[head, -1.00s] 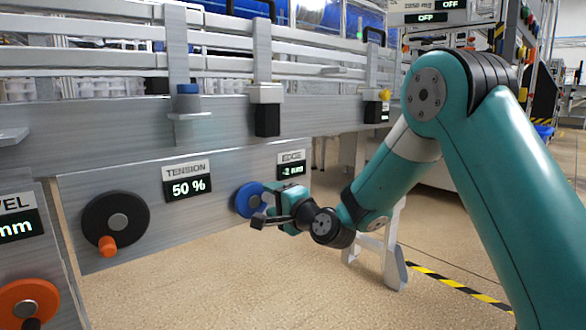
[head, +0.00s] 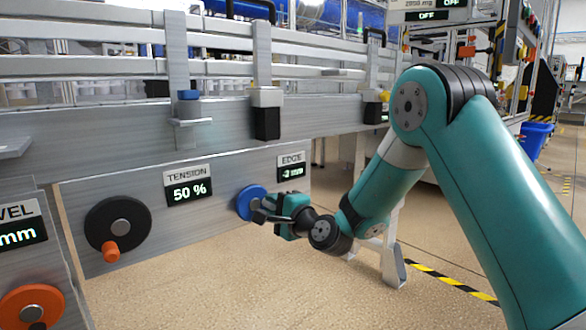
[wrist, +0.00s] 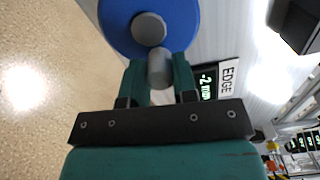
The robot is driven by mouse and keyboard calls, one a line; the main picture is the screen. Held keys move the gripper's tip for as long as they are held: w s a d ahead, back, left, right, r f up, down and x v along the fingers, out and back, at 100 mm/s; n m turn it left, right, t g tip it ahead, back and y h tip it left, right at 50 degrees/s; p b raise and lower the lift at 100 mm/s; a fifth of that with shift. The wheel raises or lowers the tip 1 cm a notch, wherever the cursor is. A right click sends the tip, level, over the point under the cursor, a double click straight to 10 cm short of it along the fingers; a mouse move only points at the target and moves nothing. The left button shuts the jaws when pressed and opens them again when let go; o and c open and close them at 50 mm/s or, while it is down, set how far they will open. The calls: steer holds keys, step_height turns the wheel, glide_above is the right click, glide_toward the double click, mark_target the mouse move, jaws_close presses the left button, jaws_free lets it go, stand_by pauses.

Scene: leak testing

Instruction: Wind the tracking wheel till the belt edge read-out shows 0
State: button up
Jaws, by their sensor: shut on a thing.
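The blue tracking wheel (head: 248,200) is on the grey machine panel, below and left of the EDGE read-out (head: 291,172). In the wrist view the wheel (wrist: 181,22) has a round grey hub (wrist: 149,28) and a grey crank handle (wrist: 160,70). My gripper (wrist: 160,76) is shut on this handle, one finger on each side. In the head view my gripper (head: 268,212) is in front of the wheel's lower right and partly hides it. The EDGE read-out in the wrist view (wrist: 205,82) shows -2 mm; its digits are blurred in the head view.
A black wheel with an orange handle (head: 117,230) is at left, beside the TENSION display (head: 189,191) showing 50 %. An orange wheel (head: 30,308) is at lower left. A support foot (head: 388,265) stands right of my wrist. The floor below is clear.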

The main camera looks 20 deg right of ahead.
steer(key=shift+f+m+p, duration=0.3)
steer(key=shift+m+p, duration=0.05)
steer(key=shift+m, duration=0.65)
steer(key=shift+a+f+m+p, duration=0.1)
steer(key=shift+a+m+p, duration=0.05)
steer(key=shift+m+p, duration=0.95)
steer(key=shift+s+a+f+m+p, duration=0.1)
steer(key=shift+f+m+p, duration=0.2)
steer(key=shift+m, duration=0.4)
steer(key=shift+a+f+m+p, duration=0.15)
steer(key=shift+m+p, duration=0.1)
steer(key=shift+m, duration=0.45)
steer(key=shift+d, duration=0.1)
steer(key=shift+s+a+f+m+p, duration=0.1)
steer(key=shift+a+f+m+p, duration=0.05)
steer(key=shift+m+p, duration=0.55)
steer(key=shift+a+f+m+p, duration=0.15)
steer(key=shift+m+p, duration=0.3)
steer(key=shift+m, duration=0.4)
steer(key=shift+s+a+f+m+p, duration=0.1)
steer(key=shift+a+f+m+p, duration=0.05)
steer(key=shift+m+p, duration=0.55)
